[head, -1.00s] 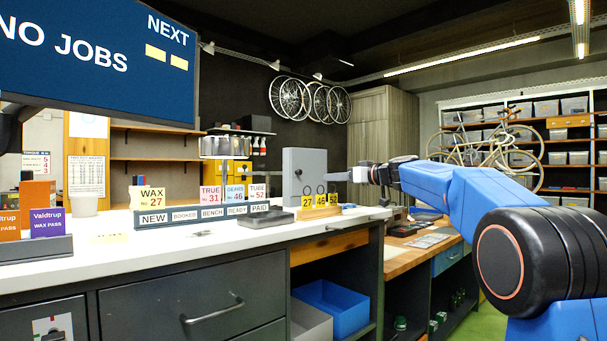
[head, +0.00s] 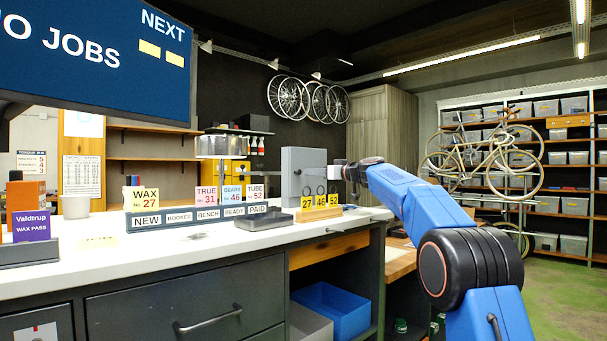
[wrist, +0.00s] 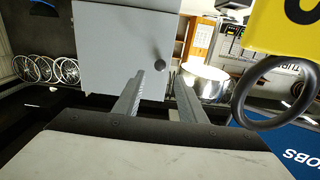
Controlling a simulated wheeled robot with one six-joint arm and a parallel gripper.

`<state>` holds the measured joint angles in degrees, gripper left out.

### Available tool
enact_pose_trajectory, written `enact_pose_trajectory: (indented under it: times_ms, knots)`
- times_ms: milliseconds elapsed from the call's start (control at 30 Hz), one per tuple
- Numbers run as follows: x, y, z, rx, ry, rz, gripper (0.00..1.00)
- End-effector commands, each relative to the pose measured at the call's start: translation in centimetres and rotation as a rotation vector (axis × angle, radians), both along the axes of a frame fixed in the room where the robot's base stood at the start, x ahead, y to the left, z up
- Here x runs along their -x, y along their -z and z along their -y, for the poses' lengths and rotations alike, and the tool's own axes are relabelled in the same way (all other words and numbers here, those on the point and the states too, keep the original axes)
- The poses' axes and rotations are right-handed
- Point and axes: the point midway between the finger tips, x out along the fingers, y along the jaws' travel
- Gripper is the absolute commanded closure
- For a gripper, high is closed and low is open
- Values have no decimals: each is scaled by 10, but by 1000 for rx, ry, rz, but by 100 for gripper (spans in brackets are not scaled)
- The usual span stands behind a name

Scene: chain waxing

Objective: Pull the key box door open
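The grey key box (head: 303,172) stands upright on the white counter behind the yellow number tags, and its door looks shut. In the wrist view the door (wrist: 118,48) faces me, with a small dark round knob (wrist: 160,66) near its edge. My gripper (wrist: 158,83) is open, its two fingers apart and pointing toward the knob. The knob lies just beyond the fingertips, between them in the picture; I see no contact. In the head view my gripper (head: 338,173) is at the right side of the box, and its fingers are hard to make out.
A tag and a dark ring (wrist: 272,92) are close to the right finger in the wrist view. A grey tray (head: 264,219) and a job-card rack (head: 195,215) are left.

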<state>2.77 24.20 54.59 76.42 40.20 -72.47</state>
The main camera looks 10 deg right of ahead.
Motion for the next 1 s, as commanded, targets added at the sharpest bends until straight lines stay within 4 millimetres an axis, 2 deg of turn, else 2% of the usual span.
enact_pose_trajectory:
  times_ms: [300, 500, 1000]
  knots:
    - [-36, 1, -26, 1, 0, 1, 63]
    - [-50, 0, -36, 0, 0, 0, 63]
    - [-59, 0, -43, 0, 1, 0, 63]
